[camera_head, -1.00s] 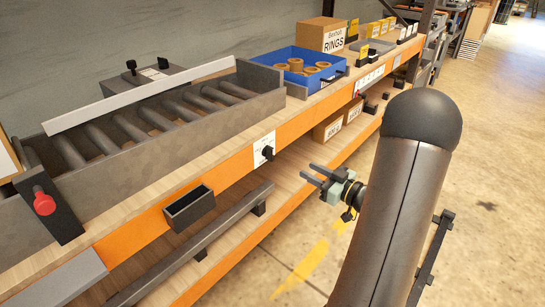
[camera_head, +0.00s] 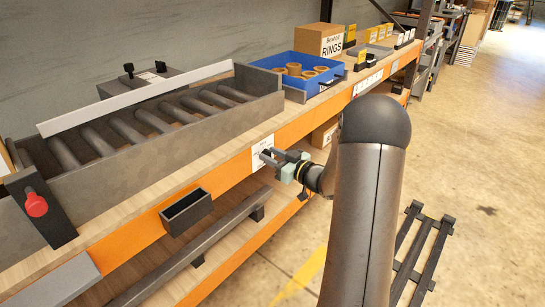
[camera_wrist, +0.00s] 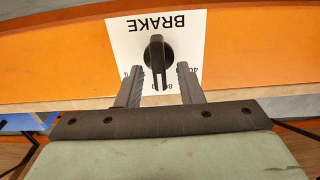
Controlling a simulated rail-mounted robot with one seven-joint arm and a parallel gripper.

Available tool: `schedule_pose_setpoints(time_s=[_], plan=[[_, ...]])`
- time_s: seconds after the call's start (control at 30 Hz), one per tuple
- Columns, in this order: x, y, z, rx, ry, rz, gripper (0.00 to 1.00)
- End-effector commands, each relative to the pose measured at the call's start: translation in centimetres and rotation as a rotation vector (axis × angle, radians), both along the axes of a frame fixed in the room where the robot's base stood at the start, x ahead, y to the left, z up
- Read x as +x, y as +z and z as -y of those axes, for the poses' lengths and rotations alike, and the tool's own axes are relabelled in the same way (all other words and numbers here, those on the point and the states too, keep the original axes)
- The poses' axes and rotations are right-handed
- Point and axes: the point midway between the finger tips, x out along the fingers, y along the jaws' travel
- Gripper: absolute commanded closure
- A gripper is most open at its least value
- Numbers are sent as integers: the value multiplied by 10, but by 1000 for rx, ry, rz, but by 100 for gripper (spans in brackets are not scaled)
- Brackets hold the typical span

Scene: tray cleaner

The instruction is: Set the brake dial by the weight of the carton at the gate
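The brake dial (camera_wrist: 158,55) is a black knob on a white card printed BRAKE, which appears upside down in the wrist view. Its bar points down in that picture, near a mark starting with 8; a 40 mark shows at one side, partly covered. My gripper (camera_wrist: 158,86) is open, with one finger on each side of the bar's lower end and gaps visible. In the head view my gripper (camera_head: 269,158) is at the card (camera_head: 258,148) on the orange shelf edge. A carton (camera_head: 6,164) shows only partly at the left edge, its weight unreadable, beside a dark post with a red knob (camera_head: 36,205).
A roller conveyor (camera_head: 150,122) with grey walls lies on the upper shelf. A small black bin (camera_head: 187,212) hangs from the orange edge (camera_head: 232,172). A blue tray (camera_head: 325,82) of rings and a RINGS box (camera_head: 320,40) stand farther back.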

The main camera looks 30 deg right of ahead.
Motion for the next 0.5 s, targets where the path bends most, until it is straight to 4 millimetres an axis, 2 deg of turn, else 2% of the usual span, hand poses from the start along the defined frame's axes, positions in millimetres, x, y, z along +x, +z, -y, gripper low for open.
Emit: schedule_pose_setpoints(time_s=[0.1,0.17,0.23,0.5], plan=[[0,0,0,0,0,0,66],[0,0,0,0,0,0,80],[0,0,0,0,0,0,100],[-1,-1,0,-7,0,3,100]])
